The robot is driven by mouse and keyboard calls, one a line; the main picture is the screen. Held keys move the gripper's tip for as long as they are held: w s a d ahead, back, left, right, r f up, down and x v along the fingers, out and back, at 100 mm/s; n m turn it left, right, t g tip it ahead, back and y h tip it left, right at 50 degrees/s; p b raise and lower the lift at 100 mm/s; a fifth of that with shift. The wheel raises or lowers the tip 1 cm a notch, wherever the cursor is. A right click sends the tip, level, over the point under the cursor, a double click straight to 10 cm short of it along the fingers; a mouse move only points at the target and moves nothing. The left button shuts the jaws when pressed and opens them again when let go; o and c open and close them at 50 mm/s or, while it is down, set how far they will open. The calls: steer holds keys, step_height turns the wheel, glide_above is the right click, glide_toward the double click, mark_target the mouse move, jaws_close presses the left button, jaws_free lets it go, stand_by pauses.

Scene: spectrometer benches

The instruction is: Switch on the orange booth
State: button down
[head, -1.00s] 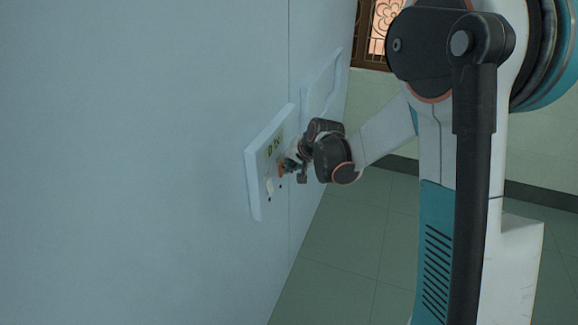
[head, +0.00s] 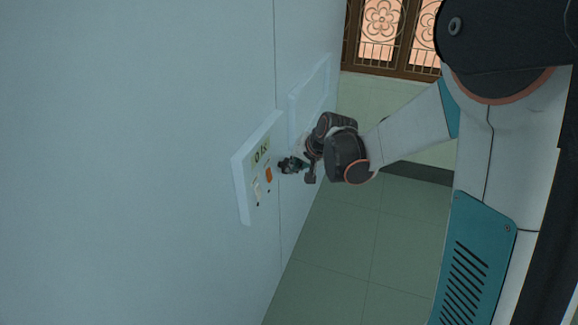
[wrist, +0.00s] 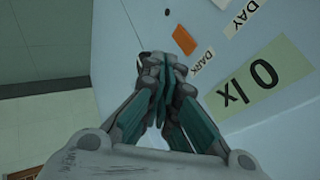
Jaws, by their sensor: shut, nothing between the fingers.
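A pale panel (head: 244,190) stands out from the blue-grey wall. It carries an orange switch (head: 268,174), a white switch (head: 257,190) and a green label (head: 261,155). In the wrist view the orange switch (wrist: 184,40) sits beside a "DARK" label (wrist: 202,68), with the large green label (wrist: 246,88) to its lower right. My gripper (head: 282,167) is shut and empty, just right of the orange switch in the head view, with a small gap visible. In the wrist view its closed fingertips (wrist: 164,62) are just below and left of the orange switch. The switch's position is unclear.
A "DAY" label (wrist: 240,18) is at the top right of the wrist view. A second pale panel (head: 309,100) is farther along the wall. Green tiled floor (head: 330,250) is open below my arm. A patterned grille window (head: 390,35) is at the back.

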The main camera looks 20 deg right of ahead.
steer(key=v, duration=0.3)
steer(key=shift+s+r+p, duration=0.1)
steer(key=shift+r+p, duration=0.25)
steer(key=shift+p, duration=0.05)
steer(key=d+f+m+g+y, duration=0.1)
steer(key=m, duration=0.5)
steer(key=d+f+m+g+y+p, duration=0.1)
steer(key=d+m, duration=0.1)
steer(key=m, duration=0.4)
steer(key=d+f+m+g+y+p, duration=0.1)
steer(key=m, duration=0.6)
steer(key=shift+w+d, duration=0.25)
steer(key=shift+d, duration=0.05)
steer(key=shift+f, duration=0.1)
